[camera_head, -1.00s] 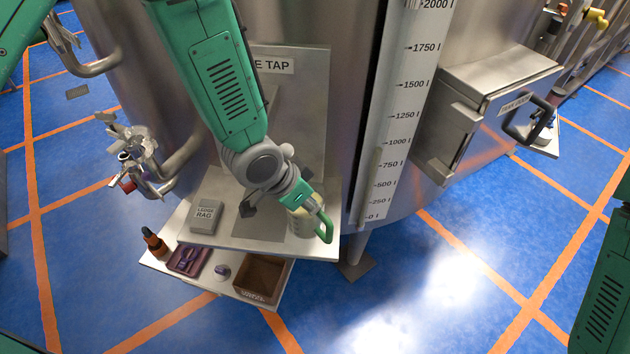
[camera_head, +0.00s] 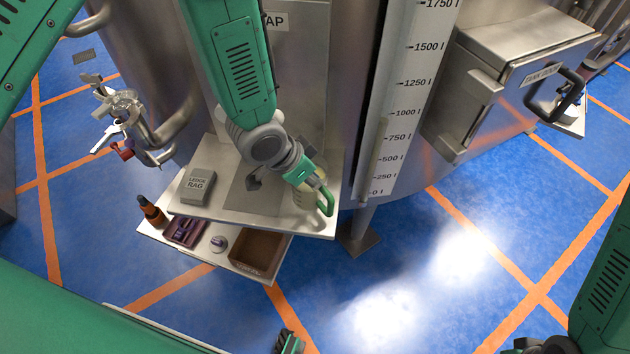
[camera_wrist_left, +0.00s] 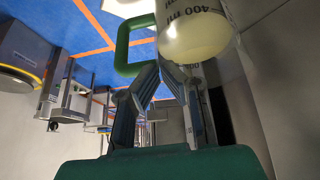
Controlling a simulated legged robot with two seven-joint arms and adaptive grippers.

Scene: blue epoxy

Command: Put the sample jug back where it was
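The sample jug (camera_head: 309,193) is a clear vessel with a green handle (camera_head: 326,203) and pale contents. It is at the right end of the upper steel ledge (camera_head: 270,221). My left gripper (camera_head: 310,180) reaches it from above. In the left wrist view the jug (camera_wrist_left: 197,38) fills the top, with a "400 ml" mark upside down. There the left fingertips (camera_wrist_left: 160,66) close together at the handle's end, beside the jug body, and look shut on the handle. I cannot tell whether the jug's base touches the ledge.
The lower shelf holds a brown bottle (camera_head: 151,211), purple tray (camera_head: 185,231), small round item (camera_head: 218,243) and empty brown box (camera_head: 257,252). A valve (camera_head: 122,108) stands left, a steel box (camera_head: 510,80) right.

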